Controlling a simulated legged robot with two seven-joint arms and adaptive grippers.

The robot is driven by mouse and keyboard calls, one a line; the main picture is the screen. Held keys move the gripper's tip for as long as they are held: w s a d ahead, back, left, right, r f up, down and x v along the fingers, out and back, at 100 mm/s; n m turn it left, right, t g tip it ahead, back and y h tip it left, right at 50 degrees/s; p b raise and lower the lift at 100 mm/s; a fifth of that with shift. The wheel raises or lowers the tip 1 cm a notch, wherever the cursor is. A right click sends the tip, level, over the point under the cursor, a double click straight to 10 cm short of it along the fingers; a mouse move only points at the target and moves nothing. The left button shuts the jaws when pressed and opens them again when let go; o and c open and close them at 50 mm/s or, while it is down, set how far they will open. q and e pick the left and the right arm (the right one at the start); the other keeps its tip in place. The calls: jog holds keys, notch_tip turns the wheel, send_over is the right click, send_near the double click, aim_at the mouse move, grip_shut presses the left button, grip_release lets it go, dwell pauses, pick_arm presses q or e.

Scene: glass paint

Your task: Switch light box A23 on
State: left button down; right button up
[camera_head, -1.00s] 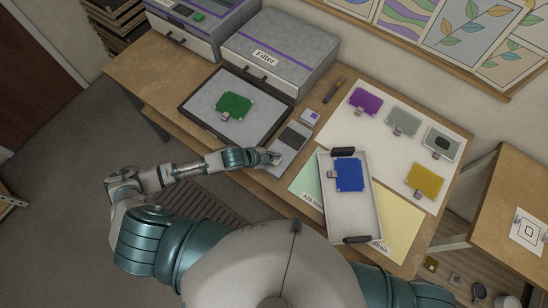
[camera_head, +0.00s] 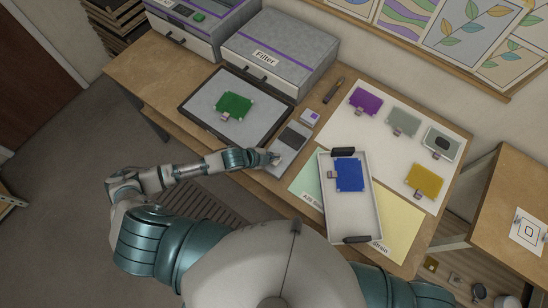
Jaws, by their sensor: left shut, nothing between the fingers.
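A flat grey panel with a dark border (camera_head: 262,132) lies on the table left of centre, with a green glass piece (camera_head: 234,106) on it; it looks like a light box, but I can read no A23 label on it. It does not look lit. A grey device with a dark rectangle (camera_head: 291,141) lies just right of the panel. My left gripper (camera_head: 275,159) is shut and empty at this device's near left edge; I cannot tell whether it touches. My right gripper is not in view.
A white tray (camera_head: 352,215) with a blue piece (camera_head: 350,174) lies over green and yellow sheets. A white sheet (camera_head: 375,134) holds purple, grey and yellow pieces. A grey box labelled Filter (camera_head: 281,48) stands behind. The table's left end is clear.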

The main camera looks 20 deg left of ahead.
pick_arm(q)
jog(key=shift+f, duration=0.25)
jog(key=shift+f, duration=0.25)
dwell(0.3)
jog(key=shift+r+p, duration=0.7)
jog(key=shift+p, duration=0.1)
notch_tip(320, 180, up, 3)
jog(key=p, duration=0.3)
jog(key=shift+r, duration=0.15)
jog(key=shift+r+p, duration=0.3)
jog(key=shift+r, duration=1.05)
